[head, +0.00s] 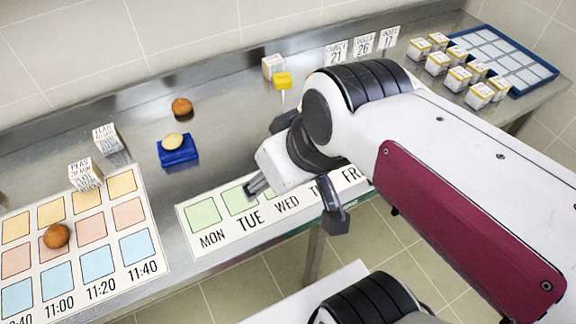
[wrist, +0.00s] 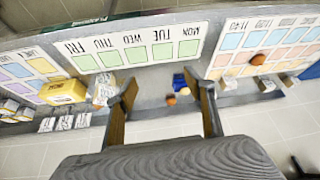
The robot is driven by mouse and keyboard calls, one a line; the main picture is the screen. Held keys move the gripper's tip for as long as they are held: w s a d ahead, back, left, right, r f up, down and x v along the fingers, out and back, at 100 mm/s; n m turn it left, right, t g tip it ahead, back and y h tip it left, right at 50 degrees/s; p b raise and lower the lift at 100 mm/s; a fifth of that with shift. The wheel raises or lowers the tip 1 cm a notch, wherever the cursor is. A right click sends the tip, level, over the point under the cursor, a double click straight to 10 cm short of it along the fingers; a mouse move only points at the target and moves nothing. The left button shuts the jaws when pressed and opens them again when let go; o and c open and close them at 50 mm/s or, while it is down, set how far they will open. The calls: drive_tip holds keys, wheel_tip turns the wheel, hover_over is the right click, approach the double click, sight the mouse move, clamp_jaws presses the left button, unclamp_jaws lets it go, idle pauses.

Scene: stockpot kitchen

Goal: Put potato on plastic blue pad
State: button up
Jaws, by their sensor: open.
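A pale yellow, potato-like item (head: 173,139) rests on top of the blue pad (head: 178,156) on the steel counter in the head view. In the wrist view the blue pad (wrist: 179,79) shows small, between and beyond the fingers. My gripper (head: 296,203) is open and empty, above the weekday card near the counter's front edge, right of the pad and apart from it. Its two spread fingers also show in the wrist view (wrist: 167,88).
A brown round item (head: 181,107) lies behind the pad, and another (head: 56,235) sits on the time card (head: 97,232). Two white labelled blocks (head: 85,175) stand left of the pad. A yellow-topped stand (head: 283,80) is behind my gripper. Several boxes and a blue tray (head: 515,48) are at far right.

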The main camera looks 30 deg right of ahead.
drive_tip(key=shift+s+d+m+h, duration=0.5)
drive_tip(key=shift+s+d+m, duration=0.2)
drive_tip(key=shift+s+d, duration=0.4)
